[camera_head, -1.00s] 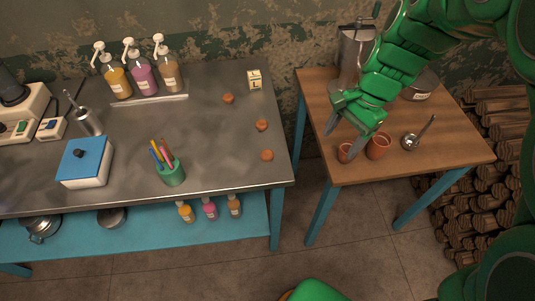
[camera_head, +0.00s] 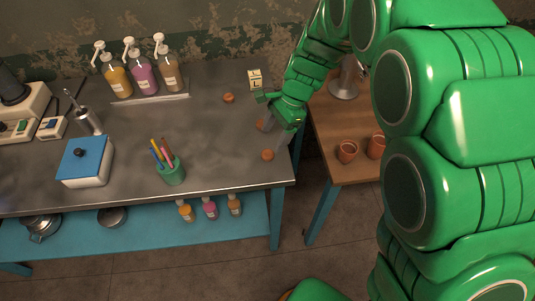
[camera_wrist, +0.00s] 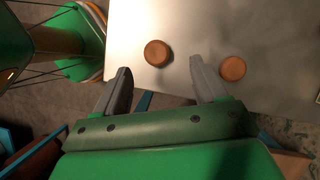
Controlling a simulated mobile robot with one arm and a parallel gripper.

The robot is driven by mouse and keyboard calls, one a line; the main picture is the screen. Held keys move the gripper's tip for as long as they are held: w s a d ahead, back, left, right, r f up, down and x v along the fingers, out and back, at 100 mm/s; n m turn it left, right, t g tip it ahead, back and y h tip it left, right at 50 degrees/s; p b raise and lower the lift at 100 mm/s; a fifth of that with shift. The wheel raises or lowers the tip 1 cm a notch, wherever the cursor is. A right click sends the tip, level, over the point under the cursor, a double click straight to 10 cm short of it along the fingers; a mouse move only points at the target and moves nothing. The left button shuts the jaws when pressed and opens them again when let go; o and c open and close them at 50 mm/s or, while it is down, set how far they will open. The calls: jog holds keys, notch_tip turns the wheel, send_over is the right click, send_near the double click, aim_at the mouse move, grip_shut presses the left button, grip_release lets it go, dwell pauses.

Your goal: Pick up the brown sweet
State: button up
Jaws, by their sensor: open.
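Several small round brown sweets lie on the metal table near its right edge. One sweet (camera_head: 228,97) is at the back, a second (camera_head: 262,125) is partly hidden beside my gripper, and a third (camera_head: 267,155) is nearer the front. My gripper (camera_head: 273,119) is over the table's right edge, open and empty. In the wrist view one sweet (camera_wrist: 157,53) lies just beyond the gap between my open fingertips (camera_wrist: 160,68), and another sweet (camera_wrist: 232,68) lies to the right, outside the fingers.
The metal table (camera_head: 215,140) also carries pump bottles (camera_head: 143,78), a small card block (camera_head: 255,79), a green pen cup (camera_head: 170,170) and a blue-lidded box (camera_head: 84,162). A wooden table (camera_head: 345,117) with terracotta cups (camera_head: 347,152) stands to the right. Bare metal surrounds the sweets.

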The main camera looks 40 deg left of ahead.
aim_at(268, 153)
jog(key=shift+d+x, duration=0.2)
jog(key=shift+x, duration=1.25)
jog(key=shift+d+x, duration=0.15)
jog(key=shift+x, duration=1.35)
jog(key=shift+w+f, duration=0.1)
jog(key=shift+w, duration=0.05)
jog(key=c, duration=1.1)
jog(key=shift+r, duration=0.65)
jog(key=shift+s+d+r, duration=1.5)
jog(key=shift+d+r, duration=0.3)
jog(key=shift+r, duration=0.15)
jog(key=shift+s+d+r, duration=1.45)
jog(key=shift+d+r, duration=0.4)
jog(key=shift+r, duration=0.1)
jog(key=shift+s+d+r, duration=1.5)
jog(key=shift+d+r, duration=0.3)
jog(key=shift+r, duration=0.15)
